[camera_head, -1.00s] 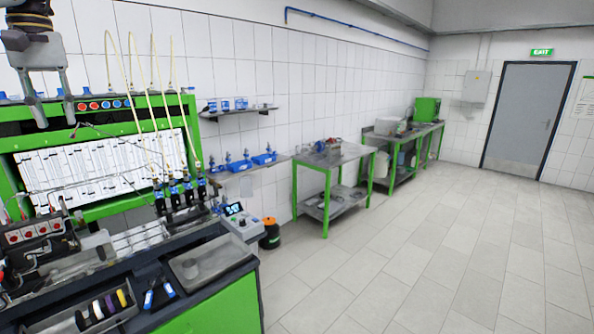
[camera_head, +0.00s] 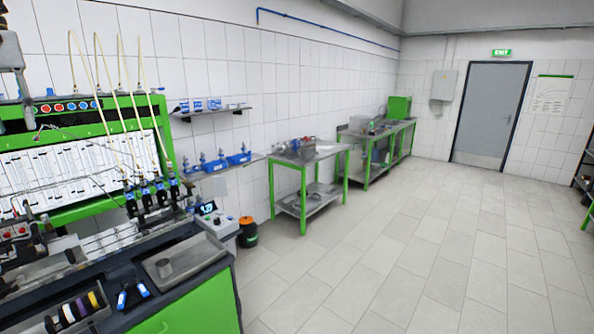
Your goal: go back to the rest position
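My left gripper (camera_head: 16,82) hangs down at the far upper left of the head view, cut off by the left edge. One finger shows, apart from the body's middle line, with nothing held at it; the other finger is outside the picture. The gripper is in front of the green-framed test panel (camera_head: 82,172), above the bench, and appears clear of it. My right gripper is not in the picture.
The pump bench with a grey tray (camera_head: 183,262) and coloured tape rolls (camera_head: 78,308) fills the lower left. Wall shelves and two green-legged tables (camera_head: 310,160) line the wall. The tiled floor (camera_head: 420,235) at the middle and right is clear up to the grey door (camera_head: 490,112).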

